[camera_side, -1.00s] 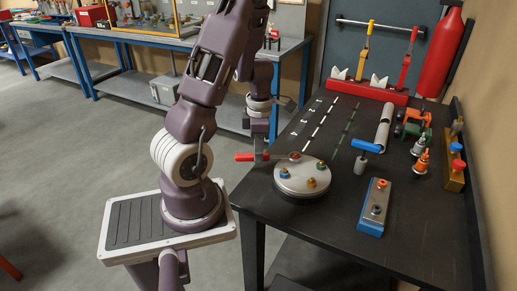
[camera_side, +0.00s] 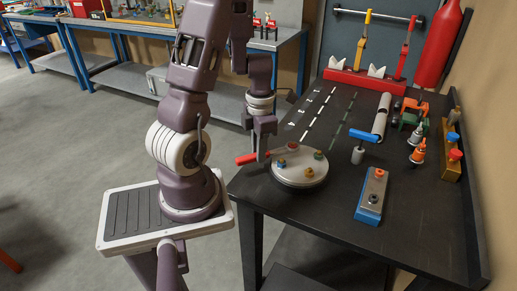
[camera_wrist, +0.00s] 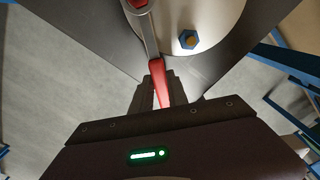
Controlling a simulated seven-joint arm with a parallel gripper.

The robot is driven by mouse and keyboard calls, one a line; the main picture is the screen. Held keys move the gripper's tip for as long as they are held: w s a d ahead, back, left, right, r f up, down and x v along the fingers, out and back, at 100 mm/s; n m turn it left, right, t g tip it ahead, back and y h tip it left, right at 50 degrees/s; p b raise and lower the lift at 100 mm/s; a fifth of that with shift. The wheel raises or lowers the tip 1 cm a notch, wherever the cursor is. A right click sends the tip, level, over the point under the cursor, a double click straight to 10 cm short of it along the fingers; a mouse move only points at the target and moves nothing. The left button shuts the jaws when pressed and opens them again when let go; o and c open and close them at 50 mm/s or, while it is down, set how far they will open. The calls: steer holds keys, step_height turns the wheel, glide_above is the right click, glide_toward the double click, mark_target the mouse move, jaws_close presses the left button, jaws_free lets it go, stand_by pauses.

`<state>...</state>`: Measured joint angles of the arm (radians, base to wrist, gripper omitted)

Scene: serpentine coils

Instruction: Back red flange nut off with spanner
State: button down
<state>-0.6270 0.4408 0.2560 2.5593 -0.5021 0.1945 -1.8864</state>
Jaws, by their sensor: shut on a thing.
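The spanner has a red handle and a steel shaft. My gripper (camera_wrist: 163,88) is shut on its red handle (camera_wrist: 160,84), and the handle end (camera_side: 245,158) sticks out left of my gripper (camera_side: 262,152) in the side view. The shaft (camera_wrist: 149,36) reaches over a round pale plate (camera_side: 299,179). The spanner's head is at the top edge of the wrist view, at the red flange nut (camera_wrist: 138,3), which is partly cut off. How fully the head sits around the nut cannot be told.
The plate also bears a blue nut (camera_side: 281,163), a green nut (camera_side: 318,155) and a yellow nut (camera_side: 308,172). A blue block (camera_side: 370,198) with an orange-red nut and a blue-handled tool (camera_side: 361,145) stand to the right.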

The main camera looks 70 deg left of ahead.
steer(key=shift+r, duration=1.75)
stand_by(1.1)
